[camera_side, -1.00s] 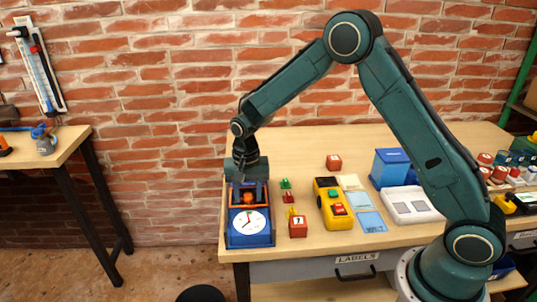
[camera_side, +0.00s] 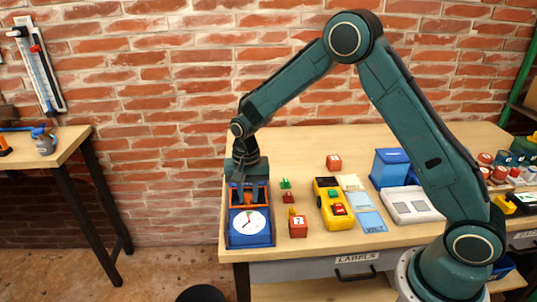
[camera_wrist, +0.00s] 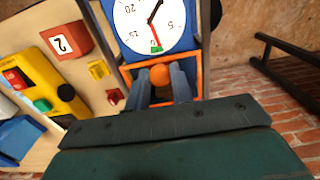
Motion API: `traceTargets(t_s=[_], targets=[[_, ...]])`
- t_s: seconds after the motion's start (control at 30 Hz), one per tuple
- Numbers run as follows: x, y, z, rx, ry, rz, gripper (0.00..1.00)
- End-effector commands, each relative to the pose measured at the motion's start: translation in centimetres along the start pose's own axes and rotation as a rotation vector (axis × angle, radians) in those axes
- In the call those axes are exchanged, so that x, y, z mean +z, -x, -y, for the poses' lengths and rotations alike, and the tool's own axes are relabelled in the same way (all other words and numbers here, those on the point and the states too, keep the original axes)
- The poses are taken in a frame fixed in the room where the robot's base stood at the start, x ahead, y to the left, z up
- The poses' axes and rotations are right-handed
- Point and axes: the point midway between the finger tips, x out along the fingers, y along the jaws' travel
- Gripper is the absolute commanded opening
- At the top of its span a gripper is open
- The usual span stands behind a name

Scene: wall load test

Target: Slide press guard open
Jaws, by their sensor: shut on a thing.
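The press is a blue box with a white dial (camera_side: 248,222) near the table's left front edge. Its guard is an orange frame (camera_side: 234,197) behind the dial, with a round orange knob. In the wrist view the orange guard (camera_wrist: 194,72) surrounds my fingers, and the knob (camera_wrist: 159,75) sits between the fingertips. My gripper (camera_side: 249,198) is shut on this knob from above; its fingers (camera_wrist: 160,84) show on both sides of it. The dial (camera_wrist: 150,22) also shows at the top of the wrist view. The far part of the guard is hidden by my gripper.
A yellow box with buttons (camera_side: 333,205) is farther right. The table's left edge is close beside the press.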

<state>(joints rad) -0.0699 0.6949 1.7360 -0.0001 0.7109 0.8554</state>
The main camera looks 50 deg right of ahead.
Motion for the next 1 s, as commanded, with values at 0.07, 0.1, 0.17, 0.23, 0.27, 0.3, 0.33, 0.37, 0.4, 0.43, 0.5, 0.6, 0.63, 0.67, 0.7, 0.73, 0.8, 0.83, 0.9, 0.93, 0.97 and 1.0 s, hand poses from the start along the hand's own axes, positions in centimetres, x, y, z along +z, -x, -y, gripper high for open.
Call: traceTargets(t_s=[0.07,0.1,0.17,0.23,0.27,0.3,0.33,0.37,0.4,0.43,0.5,0.6,0.63,0.67,0.7,0.73,0.8,0.83,0.9,0.93,0.97,1.0], targets=[[0.2,0.0,0.0,0.0,0.001,0.0,0.03],[0.3,0.0,0.0,0.0,0.001,0.0,0.03],[0.4,0.0,0.0,0.001,0.001,0.0,0.03],[0.6,0.0,0.0,0.001,0.001,0.0,0.03],[0.7,0.0,0.0,0.0,0.001,0.0,0.03],[0.8,0.0,0.0,0.0,0.001,0.0,0.03],[0.8,0.1,0.0,0.0,0.001,0.0,0.03],[0.9,0.1,0.0,0.0,0.001,0.0,0.03],[1.0,0.1,0.0,0.0,0.001,0.0,0.03],[1.1,0.1,0.0,-0.001,0.001,0.0,0.03],[1.2,0.1,0.1,-0.001,0.001,-0.001,0.03],[1.5,0.1,0.1,-0.001,0.0,-0.001,0.03],[1.6,0.1,0.1,-0.001,0.0,-0.001,0.03],[1.6,0.1,0.1,-0.001,0.0,-0.001,0.03],[1.7,0.1,0.1,-0.001,0.0,-0.001,0.03],[1.8,0.1,0.1,-0.001,0.001,-0.001,0.03],[2.0,0.1,0.1,-0.002,0.001,-0.001,0.03],[2.0,0.1,0.1,-0.002,0.001,-0.001,0.03],[2.2,0.1,0.1,-0.002,0.001,-0.001,0.03],[2.3,0.1,0.1,-0.002,0.001,-0.001,0.03],[2.4,0.1,0.1,-0.002,0.002,-0.001,0.03],[2.5,0.1,0.1,-0.002,0.002,-0.001,0.03]])
